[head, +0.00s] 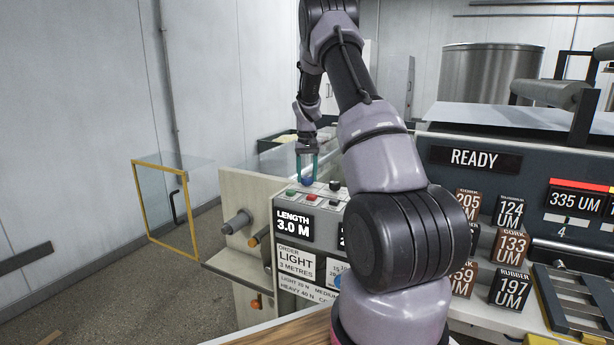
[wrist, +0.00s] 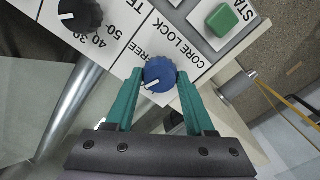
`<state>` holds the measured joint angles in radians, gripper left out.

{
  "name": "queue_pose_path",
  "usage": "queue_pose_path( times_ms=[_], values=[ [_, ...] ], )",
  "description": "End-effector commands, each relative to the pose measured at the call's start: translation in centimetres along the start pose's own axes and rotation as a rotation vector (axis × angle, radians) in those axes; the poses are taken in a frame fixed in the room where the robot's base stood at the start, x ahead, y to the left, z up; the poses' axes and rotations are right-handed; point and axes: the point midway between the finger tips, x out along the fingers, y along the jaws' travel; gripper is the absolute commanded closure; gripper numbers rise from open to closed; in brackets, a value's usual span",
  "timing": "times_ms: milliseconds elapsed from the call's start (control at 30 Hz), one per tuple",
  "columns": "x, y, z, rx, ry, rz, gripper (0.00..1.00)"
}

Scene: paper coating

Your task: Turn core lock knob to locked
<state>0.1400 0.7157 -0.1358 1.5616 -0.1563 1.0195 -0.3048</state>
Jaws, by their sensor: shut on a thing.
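The core lock knob (wrist: 160,73) is a round blue dial with a white pointer mark, on a white panel labelled CORE LOCK. The word FREE shows beside it, partly covered; no other position label is readable. In the wrist view, the white mark points down and to the left. My gripper (wrist: 158,84) has its two teal fingers shut on the knob's sides. In the head view, my gripper (head: 307,174) points down onto the blue knob (head: 307,182) at the back of the console top.
A black tension knob (wrist: 78,14) and a green start button (wrist: 222,19) flank it in the wrist view. The console (head: 292,268) shows LENGTH 3.0 M and an order card reading LIGHT. A yellow-framed clear guard (head: 163,205) stands to the left. A READY display (head: 475,158) is right.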

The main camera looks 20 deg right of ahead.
Motion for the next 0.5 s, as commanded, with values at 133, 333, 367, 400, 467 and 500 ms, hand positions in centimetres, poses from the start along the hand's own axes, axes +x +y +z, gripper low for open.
queue_pose_path(
  times_ms=[133, 333, 367, 400, 467, 500],
  values=[
    [-0.11, 0.05, -0.06, -0.118, 0.002, -0.001, 1.0],
    [-0.11, 0.01, -0.07, -0.248, 0.002, 0.0, 1.0],
    [-0.11, 0.03, -0.07, -0.264, 0.002, 0.0, 1.0],
    [-0.11, 0.06, -0.07, -0.282, 0.002, 0.0, 1.0],
    [-0.11, 0.04, -0.07, -0.307, 0.003, 0.0, 1.0],
    [-0.11, 0.01, -0.07, -0.32, 0.003, 0.0, 1.0]
  ],
)
